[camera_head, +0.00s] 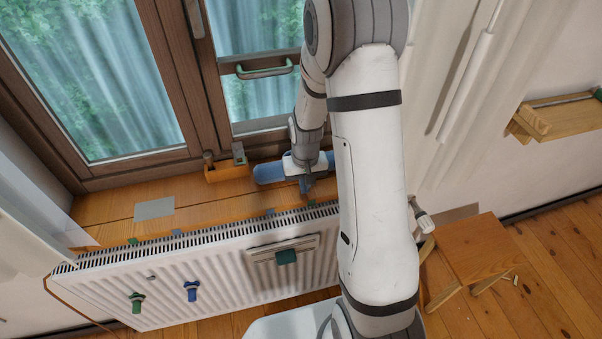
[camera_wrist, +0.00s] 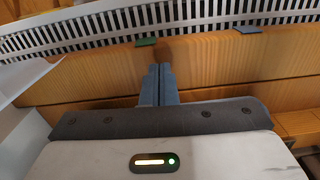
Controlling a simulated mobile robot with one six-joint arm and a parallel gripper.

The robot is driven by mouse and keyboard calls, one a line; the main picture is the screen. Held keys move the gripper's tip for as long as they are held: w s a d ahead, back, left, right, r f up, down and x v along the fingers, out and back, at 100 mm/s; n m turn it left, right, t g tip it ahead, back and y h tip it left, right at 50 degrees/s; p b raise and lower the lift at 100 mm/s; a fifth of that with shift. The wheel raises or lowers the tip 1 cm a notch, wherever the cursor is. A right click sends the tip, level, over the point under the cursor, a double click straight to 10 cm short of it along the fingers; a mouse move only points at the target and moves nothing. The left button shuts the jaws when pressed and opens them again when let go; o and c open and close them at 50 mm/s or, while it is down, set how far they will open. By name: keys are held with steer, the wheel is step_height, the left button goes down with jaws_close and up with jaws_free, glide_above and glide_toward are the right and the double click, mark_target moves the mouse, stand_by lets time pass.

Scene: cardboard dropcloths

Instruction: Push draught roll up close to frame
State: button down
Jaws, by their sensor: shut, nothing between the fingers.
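The draught roll (camera_head: 268,173) is a blue, rounded bolster on the wooden window sill, in the head view. It lies along the foot of the brown window frame (camera_head: 262,140); whether it touches the frame I cannot tell. My wrist hides its middle, and my arm hides whatever lies farther right. My gripper (camera_head: 304,186) is over the sill, at the room side of the roll, pointing down. In the wrist view its two grey fingers (camera_wrist: 158,85) are together with nothing between them. The roll cannot be made out in the wrist view.
A small wooden box (camera_head: 226,172) stands left of the roll. A grey plate (camera_head: 154,208) lies on the sill (camera_head: 105,208). The white radiator (camera_head: 215,280), with green and blue clips, is below the sill. A wooden stool (camera_head: 480,250) stands at the right.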

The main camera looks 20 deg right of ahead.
steer(key=shift+w+r, duration=0.2)
steer(key=shift+w, duration=1.7)
steer(key=w, duration=0.5)
steer(key=shift+d+f+b, duration=0.15)
steer(key=shift+d+b, duration=0.05)
steer(key=shift+b, duration=0.15)
steer(key=shift+w, duration=0.35)
